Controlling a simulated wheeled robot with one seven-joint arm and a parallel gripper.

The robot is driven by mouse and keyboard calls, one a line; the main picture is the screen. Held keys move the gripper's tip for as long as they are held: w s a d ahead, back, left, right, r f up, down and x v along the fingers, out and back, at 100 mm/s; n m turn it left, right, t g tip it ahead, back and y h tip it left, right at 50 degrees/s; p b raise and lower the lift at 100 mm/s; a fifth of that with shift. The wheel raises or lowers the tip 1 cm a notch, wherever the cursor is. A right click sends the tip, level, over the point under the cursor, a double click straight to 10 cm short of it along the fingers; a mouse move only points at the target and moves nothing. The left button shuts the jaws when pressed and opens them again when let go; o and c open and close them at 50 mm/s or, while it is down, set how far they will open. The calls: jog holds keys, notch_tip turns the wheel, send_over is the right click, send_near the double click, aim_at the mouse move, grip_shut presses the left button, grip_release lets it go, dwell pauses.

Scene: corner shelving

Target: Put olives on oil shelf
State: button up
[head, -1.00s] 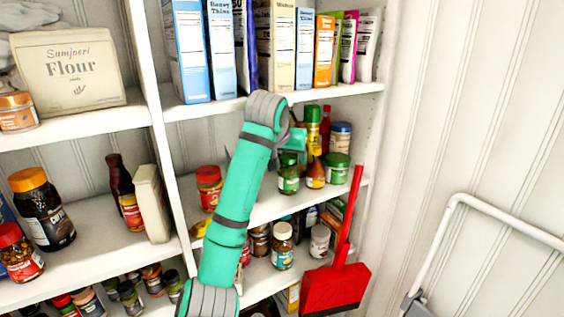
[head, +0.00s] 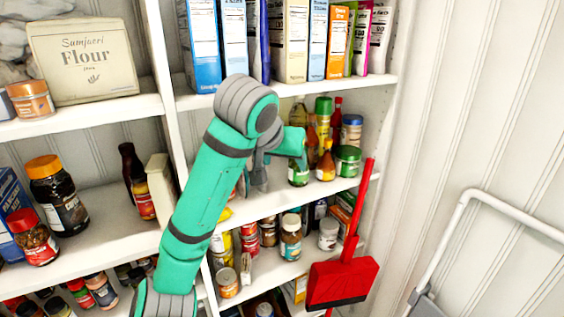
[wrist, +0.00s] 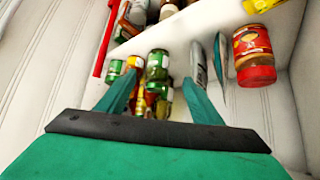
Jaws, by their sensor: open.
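A small green jar (head: 298,174), which may be the olives, stands at the front of the right-hand middle shelf (head: 270,203); its label is unreadable. Beside it are an orange-red bottle (head: 326,168) and a green-lidded jar (head: 347,160). A tall green-capped bottle (head: 323,120), perhaps oil, stands behind. In the wrist view, which looks upside down, my gripper (wrist: 160,80) is open and empty. Green jars and bottles (wrist: 157,66) show beyond and between its fingers, apart from them as far as I can tell. In the head view my arm hides part of the shelf.
A red-lidded jar (wrist: 254,55) is right of the fingers in the wrist view. Boxes (head: 290,40) fill the shelf above; jars (head: 291,237) crowd the one below. A red dustpan (head: 342,280) hangs at the right. A shelf divider (head: 160,70) stands left of my arm.

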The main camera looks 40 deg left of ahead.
jog(key=shift+s+d, duration=0.2)
jog(key=shift+s, duration=0.25)
jog(key=shift+f, duration=0.1)
